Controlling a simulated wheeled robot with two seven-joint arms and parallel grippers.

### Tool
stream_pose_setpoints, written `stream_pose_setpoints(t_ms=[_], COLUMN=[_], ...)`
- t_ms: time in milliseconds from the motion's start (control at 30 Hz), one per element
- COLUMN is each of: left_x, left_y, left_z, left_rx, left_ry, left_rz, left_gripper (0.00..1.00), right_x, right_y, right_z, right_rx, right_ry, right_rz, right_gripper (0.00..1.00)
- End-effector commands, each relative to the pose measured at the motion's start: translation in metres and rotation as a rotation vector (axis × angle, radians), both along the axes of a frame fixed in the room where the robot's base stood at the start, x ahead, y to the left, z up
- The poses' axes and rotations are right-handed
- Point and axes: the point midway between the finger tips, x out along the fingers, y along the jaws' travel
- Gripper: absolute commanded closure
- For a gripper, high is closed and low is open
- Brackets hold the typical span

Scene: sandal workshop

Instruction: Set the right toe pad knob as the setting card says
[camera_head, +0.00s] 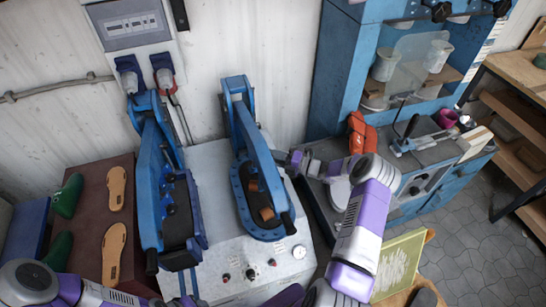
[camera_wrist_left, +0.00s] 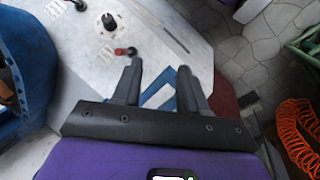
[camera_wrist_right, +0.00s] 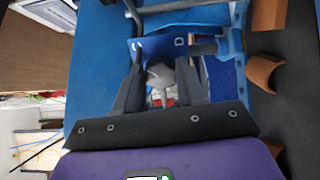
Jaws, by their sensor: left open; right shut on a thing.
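The right press (camera_head: 262,170) is blue, with brown strap pieces (camera_head: 251,184) on its dark bed. My right gripper (camera_head: 290,160) reaches its right side from the right. In the right wrist view the fingers (camera_wrist_right: 160,72) are shut on a grey knob (camera_wrist_right: 163,77), in front of a blue plate (camera_wrist_right: 150,46) with white marks. The knob's exact setting cannot be read. My left gripper (camera_wrist_left: 160,68) is open and empty above the pale control panel (camera_wrist_left: 85,62), apart from its black knob (camera_wrist_left: 109,21) and red button (camera_wrist_left: 121,51). I cannot make out a setting card.
The left press (camera_head: 165,190) stands beside the right one. Orange soles (camera_head: 115,188) and green shoe forms (camera_head: 67,196) lie on the brown bench at left. A blue cabinet (camera_head: 340,75) stands at right. An orange coiled hose (camera_wrist_left: 297,135) hangs at right in the left wrist view.

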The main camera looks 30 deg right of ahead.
Motion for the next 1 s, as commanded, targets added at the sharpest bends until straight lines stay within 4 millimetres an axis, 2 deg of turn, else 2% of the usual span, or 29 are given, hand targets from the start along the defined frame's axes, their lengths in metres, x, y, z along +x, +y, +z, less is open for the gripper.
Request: stream_pose_setpoints(t_ms=[667, 700, 833, 1000], left_x=[0.0, 0.0, 0.0, 0.0], left_y=[0.0, 0.0, 0.0, 0.0], left_z=[0.0004, 0.0004, 0.0005, 0.0005], left_rx=[0.0, 0.0, 0.0, 0.0], left_ry=[0.0, 0.0, 0.0, 0.0], left_rz=[0.0, 0.0, 0.0, 0.0], left_gripper=[0.57, 0.57, 0.57, 0.57], right_x=[-0.0008, -0.0008, -0.0005, -0.0003], right_y=[0.0005, 0.0005, 0.0004, 0.0002], right_z=[-0.0018, -0.0018, -0.0013, -0.0007], right_rx=[0.044, 0.044, 0.044, 0.044], right_ry=[0.037, 0.037, 0.037, 0.036], right_rz=[0.002, 0.002, 0.001, 0.001], right_gripper=[0.91, 0.55, 0.36, 0.36])
